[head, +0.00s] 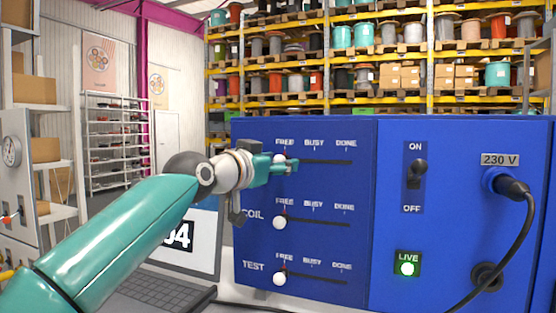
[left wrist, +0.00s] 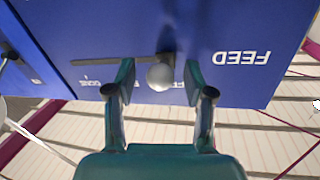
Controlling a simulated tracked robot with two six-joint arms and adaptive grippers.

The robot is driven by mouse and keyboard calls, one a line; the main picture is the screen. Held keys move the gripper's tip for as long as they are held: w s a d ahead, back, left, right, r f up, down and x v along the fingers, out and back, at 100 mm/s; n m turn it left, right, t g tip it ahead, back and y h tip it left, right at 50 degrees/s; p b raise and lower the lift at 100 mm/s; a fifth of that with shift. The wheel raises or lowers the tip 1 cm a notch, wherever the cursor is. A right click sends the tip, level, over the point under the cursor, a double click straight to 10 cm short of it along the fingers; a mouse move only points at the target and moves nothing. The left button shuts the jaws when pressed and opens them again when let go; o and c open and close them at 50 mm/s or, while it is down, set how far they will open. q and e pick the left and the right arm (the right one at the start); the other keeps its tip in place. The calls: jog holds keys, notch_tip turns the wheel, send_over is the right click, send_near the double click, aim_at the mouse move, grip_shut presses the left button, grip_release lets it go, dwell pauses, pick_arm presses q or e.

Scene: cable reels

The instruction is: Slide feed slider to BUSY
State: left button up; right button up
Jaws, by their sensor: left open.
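The feed slider is the top slot (head: 325,162) of the blue panel, with FREE, BUSY and DONE marked above it. Its white knob (head: 279,159) is at FREE, partly hidden by my left gripper (head: 287,164). In the left wrist view, which is upside down, the round knob (left wrist: 160,77) sits between the two open teal fingers of my left gripper (left wrist: 158,75), with gaps on both sides. The FEED label (left wrist: 241,58) is to its right there, and the slot (left wrist: 100,62) runs left. My right gripper is not in view.
The COIL knob (head: 280,222) and TEST knob (head: 279,279) both stand at FREE below. To the right are an ON/OFF switch (head: 416,170), a lit green LIVE lamp (head: 407,263) and a black cable plug (head: 511,188). A laptop (head: 165,288) stands at the lower left.

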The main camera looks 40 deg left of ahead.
pick_arm(q)
grip_shut()
dwell(0.3)
